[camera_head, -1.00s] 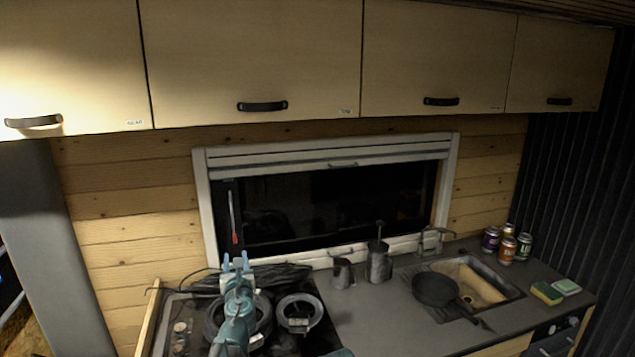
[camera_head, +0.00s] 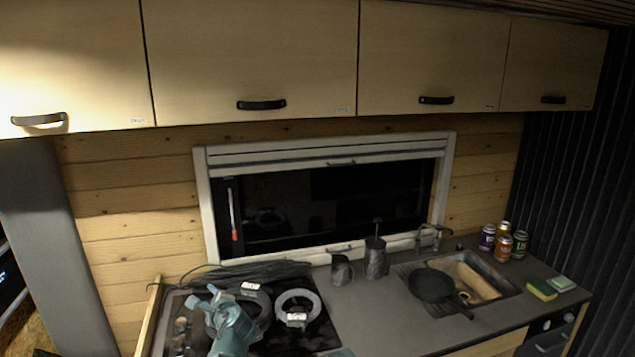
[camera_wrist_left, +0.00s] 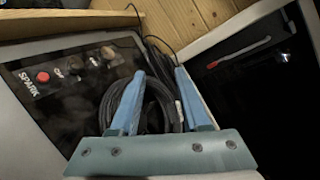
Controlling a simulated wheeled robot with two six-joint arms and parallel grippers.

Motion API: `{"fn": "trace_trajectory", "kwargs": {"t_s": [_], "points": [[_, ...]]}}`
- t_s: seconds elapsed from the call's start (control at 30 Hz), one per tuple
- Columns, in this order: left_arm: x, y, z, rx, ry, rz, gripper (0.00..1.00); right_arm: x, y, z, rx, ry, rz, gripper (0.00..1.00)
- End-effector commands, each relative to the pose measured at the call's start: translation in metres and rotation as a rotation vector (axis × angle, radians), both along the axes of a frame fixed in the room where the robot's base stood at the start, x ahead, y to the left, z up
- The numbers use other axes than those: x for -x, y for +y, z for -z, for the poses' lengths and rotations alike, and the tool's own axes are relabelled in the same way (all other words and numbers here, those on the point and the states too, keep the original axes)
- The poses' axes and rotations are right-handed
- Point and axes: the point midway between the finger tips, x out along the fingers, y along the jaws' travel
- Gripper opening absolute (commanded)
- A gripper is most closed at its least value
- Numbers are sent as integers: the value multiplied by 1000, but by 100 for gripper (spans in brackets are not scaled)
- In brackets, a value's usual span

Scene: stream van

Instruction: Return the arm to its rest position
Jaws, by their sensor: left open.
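My left gripper (camera_head: 203,297) is in the lower left of the head view, above the dark stove top (camera_head: 183,338). It is open and empty, its two blue fingers apart. In the left wrist view the gripper (camera_wrist_left: 155,95) shows its fingers spread, with a coil of dark cable (camera_wrist_left: 158,108) seen beyond and between them. I cannot tell that it touches anything. A small teal part at the bottom edge of the head view may be my other arm; its gripper does not show.
Two cable coils (camera_head: 298,309) lie on the stove top. A jug (camera_head: 342,271), a canister (camera_head: 376,262), a pan (camera_head: 432,285) by the sink, several cans (camera_head: 504,245) and a sponge (camera_head: 541,290) are to the right. Closed cabinets (camera_head: 250,60) hang above. The middle counter (camera_head: 385,320) is clear.

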Motion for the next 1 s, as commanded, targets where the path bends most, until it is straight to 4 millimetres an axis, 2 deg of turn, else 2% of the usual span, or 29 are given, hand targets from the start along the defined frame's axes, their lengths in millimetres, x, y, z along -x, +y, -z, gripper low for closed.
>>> {"fn": "trace_trajectory", "kwargs": {"t_s": [0.13, 0.2, 0.3, 0.5, 0.7, 0.8, 1.0], "points": [[53, 0, 52, 448, -21, -283, 46, 0, 0, 0, 0, 0, 0, 50], [81, -10, 79, 673, -17, -451, 46, 0, 0, 0, 0, 0, 0, 50], [116, -31, 108, 915, 5, -665, 46, 0, 0, 0, 0, 0, 0, 50], [172, -76, 138, 1215, 80, -1014, 46, 0, 0, 0, 0, 0, 0, 50], [219, -121, 147, 1390, 181, -1316, 46, 0, 0, 0, 0, 0, 0, 50], [224, -142, 173, 1342, 220, -1269, 46, 0, 0, 26, 0, 0, 0, 50], [243, -182, 206, 1254, 294, -1196, 46, 0, 0, 59, 0, 0, 0, 50]]}}
